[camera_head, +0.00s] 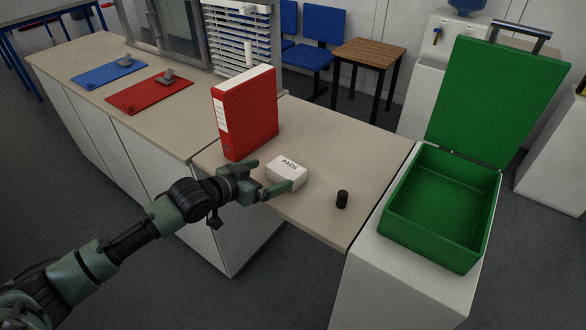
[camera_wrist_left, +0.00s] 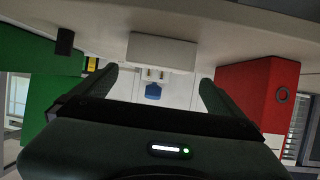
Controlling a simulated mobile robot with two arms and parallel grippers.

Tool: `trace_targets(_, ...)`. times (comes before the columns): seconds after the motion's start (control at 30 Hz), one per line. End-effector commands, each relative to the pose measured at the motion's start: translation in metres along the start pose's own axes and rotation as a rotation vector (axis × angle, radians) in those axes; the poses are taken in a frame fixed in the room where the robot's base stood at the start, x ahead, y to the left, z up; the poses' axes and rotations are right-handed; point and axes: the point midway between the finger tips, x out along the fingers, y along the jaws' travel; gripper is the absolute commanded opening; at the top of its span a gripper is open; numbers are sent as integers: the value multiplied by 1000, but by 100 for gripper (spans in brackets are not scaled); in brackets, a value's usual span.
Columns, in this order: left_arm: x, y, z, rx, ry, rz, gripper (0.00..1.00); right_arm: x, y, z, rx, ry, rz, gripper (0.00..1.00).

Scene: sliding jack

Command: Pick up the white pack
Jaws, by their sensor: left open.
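The white pack (camera_head: 289,168), a small box with "PADS" printed on top, lies on the counter to the right of the red binder. My left gripper (camera_head: 273,175) is open at its near left side, with one finger towards the binder and the other along the pack's front. In the left wrist view, which is upside down, the white pack (camera_wrist_left: 163,51) sits centred ahead of the two spread fingers (camera_wrist_left: 159,80). Gaps show on both sides of it there. Whether a finger touches it I cannot tell. My right gripper is not in view.
A tall red binder (camera_head: 248,112) stands close behind my left gripper. A small black cylinder (camera_head: 342,199) stands to the right on the counter (camera_head: 330,165). An open green case (camera_head: 432,235) sits on a white stand further right. Blue and red clipboards lie far left.

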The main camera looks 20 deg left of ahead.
Motion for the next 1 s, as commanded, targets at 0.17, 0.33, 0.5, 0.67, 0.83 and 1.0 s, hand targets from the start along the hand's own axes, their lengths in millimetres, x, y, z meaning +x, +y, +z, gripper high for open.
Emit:
trace_targets(0.17,20,1,-4,-1,0,0,100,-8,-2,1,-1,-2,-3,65)
trace_targets(0.33,46,1,-6,0,0,-1,100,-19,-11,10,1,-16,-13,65)
trace_targets(0.5,63,1,-4,2,0,-1,100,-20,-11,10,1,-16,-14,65)
trace_targets(0.67,64,0,-3,3,0,-1,100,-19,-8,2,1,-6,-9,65)
trace_targets(0.83,64,0,-3,3,0,-2,75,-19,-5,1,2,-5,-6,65)
trace_targets(1.0,64,0,-3,3,0,-2,49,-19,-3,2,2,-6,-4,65)
